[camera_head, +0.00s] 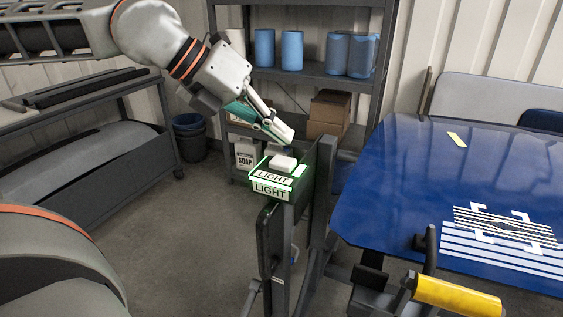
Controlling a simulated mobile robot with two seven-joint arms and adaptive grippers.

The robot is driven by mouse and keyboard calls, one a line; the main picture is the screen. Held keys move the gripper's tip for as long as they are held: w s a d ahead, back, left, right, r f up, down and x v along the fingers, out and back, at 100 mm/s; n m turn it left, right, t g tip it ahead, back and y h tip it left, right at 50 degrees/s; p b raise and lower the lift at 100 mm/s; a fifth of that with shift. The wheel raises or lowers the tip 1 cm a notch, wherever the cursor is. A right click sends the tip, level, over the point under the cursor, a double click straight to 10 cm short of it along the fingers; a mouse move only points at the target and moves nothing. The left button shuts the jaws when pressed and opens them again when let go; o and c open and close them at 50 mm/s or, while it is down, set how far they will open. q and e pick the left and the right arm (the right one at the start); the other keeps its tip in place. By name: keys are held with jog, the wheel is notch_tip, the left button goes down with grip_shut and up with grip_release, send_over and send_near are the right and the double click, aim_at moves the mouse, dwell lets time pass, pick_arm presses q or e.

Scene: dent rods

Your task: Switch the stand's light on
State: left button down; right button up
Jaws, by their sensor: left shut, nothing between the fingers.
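The stand's light switch box (272,190) is green with "LIGHT" labels on its top and front. A white button (283,163) sits on top of it. The box is fixed to the dark stand (322,170) beside the blue panel. My left gripper (284,134) is shut and empty. Its fingertips are just above and behind the white button, and a small gap seems to show between them. My left arm reaches in from the upper left. My right gripper is not in view.
The blue panel (400,180) with a striped sheet (505,235) fills the right side. A yellow handle (458,297) is at the lower right. Shelves (310,78) with blue rolls and boxes stand behind. A cart (110,160) is at left. The floor between is clear.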

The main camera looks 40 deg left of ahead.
aim_at(279, 160)
pick_arm(q)
notch_tip(279, 160, up, 4)
jog(key=shift+r, duration=0.2)
dwell(0.8)
